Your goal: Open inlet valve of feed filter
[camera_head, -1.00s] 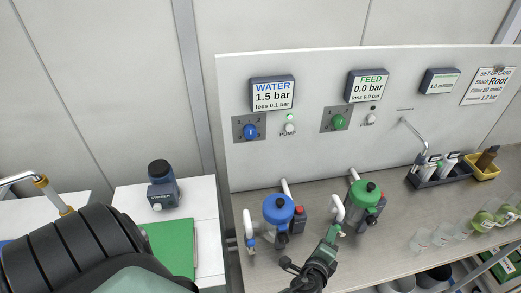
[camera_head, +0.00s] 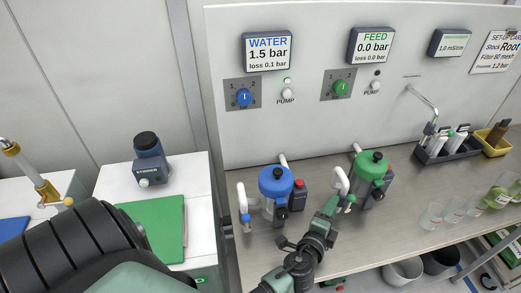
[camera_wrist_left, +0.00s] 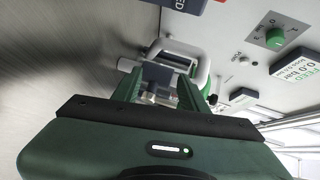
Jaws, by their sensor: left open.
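The feed filter (camera_head: 371,167) has a green cap with a black knob and stands on the bench below the FEED display. A white inlet pipe (camera_head: 340,184) bends down on its left side. The inlet valve (camera_head: 349,199) is small and partly hidden at the lower end of this pipe. My left gripper (camera_head: 333,204) is open beside the pipe's lower end. In the left wrist view its fingers (camera_wrist_left: 157,92) stand on either side of a dark grey block and a small metal part, with the white pipe (camera_wrist_left: 178,50) beyond. Contact cannot be told. My right gripper is not in view.
The blue-capped water filter (camera_head: 276,184) stands left of my gripper. The FEED display (camera_head: 371,46) reads 0.0 bar and the WATER display (camera_head: 267,51) 1.5 bar. Clear beakers (camera_head: 452,208) and a dark rack (camera_head: 443,146) are to the right.

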